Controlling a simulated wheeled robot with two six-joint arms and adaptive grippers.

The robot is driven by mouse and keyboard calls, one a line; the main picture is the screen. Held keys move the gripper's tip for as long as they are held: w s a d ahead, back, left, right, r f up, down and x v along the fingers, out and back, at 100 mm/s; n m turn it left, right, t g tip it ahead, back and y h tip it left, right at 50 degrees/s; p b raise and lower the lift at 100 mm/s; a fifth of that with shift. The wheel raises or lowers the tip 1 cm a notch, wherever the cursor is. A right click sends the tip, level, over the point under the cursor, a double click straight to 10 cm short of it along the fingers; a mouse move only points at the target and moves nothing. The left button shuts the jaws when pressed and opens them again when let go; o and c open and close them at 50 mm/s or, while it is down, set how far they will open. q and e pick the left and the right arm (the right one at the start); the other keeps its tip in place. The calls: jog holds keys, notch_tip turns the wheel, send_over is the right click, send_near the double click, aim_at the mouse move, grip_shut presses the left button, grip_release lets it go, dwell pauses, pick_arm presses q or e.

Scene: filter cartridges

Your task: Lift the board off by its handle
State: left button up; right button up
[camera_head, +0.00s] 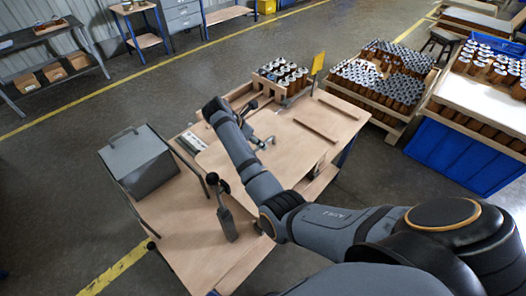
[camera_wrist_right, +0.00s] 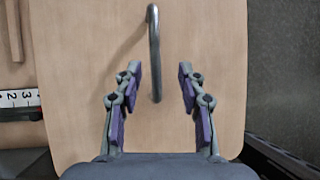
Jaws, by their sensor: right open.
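The board (camera_wrist_right: 80,70) is a pale wooden panel with rounded corners, seen from above in the wrist view. A grey metal bar handle (camera_wrist_right: 153,35) stands on it. My right gripper (camera_wrist_right: 160,82) is open, its two fingers apart on either side of the handle's near end, with gaps on both sides. The handle runs on beyond the fingertips. In the head view the board (camera_head: 213,158) lies on the workbench, partly hidden by my right arm. I cannot make out the handle there. My left gripper is not in view.
A dark clamp with a black knob (camera_head: 225,212) stands on the bench (camera_head: 185,235) in front of the board. A grey metal box (camera_head: 138,163) is at left. A crate of cartridges (camera_head: 283,78) stands at the back, near a yellow flag (camera_head: 318,64).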

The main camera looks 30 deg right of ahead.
jog(key=shift+w+d+f+p, duration=0.35)
jog(key=shift+d+f+p, duration=0.25)
jog(key=shift+d, duration=0.2)
jog(key=x, duration=0.3)
jog(key=shift+w+d+f, duration=0.1)
jog(key=shift+f, duration=0.15)
jog(key=c, duration=0.4)
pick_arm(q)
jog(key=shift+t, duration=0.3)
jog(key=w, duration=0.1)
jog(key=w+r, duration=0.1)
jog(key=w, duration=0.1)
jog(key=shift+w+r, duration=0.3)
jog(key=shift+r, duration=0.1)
pick_arm(e)
grip_shut()
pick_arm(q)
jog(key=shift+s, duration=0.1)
pick_arm(e)
jog(key=shift+w, duration=0.1)
